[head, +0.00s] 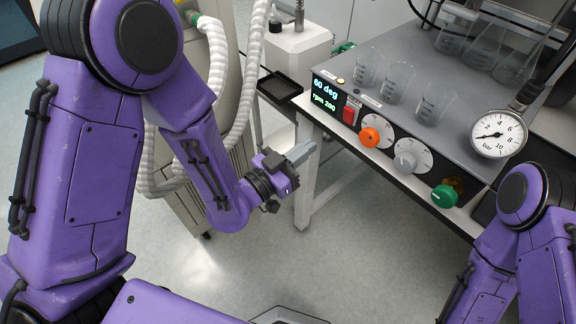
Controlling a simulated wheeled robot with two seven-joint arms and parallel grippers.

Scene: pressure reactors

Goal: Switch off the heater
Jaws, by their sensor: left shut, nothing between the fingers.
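A grey heater unit (325,88) sits on a white-legged table at the right, its front panel facing me. The panel has a lit display (325,95) reading "60 deg" and "rpm 200", a red switch (351,111), an orange knob (369,137), a grey knob (405,162) and a green knob (444,196). My left gripper (306,151) is shut and empty, pointing right, left of and apart from the panel, lower in the picture than the display. My right arm (519,225) shows at the lower right; its gripper is out of view.
Glass beakers (398,82) stand on the unit's top, with flasks (484,48) behind. A pressure gauge (498,134) rises at the right. White hoses (216,70) hang behind my left arm beside a beige cabinet (186,185). The floor in the middle is clear.

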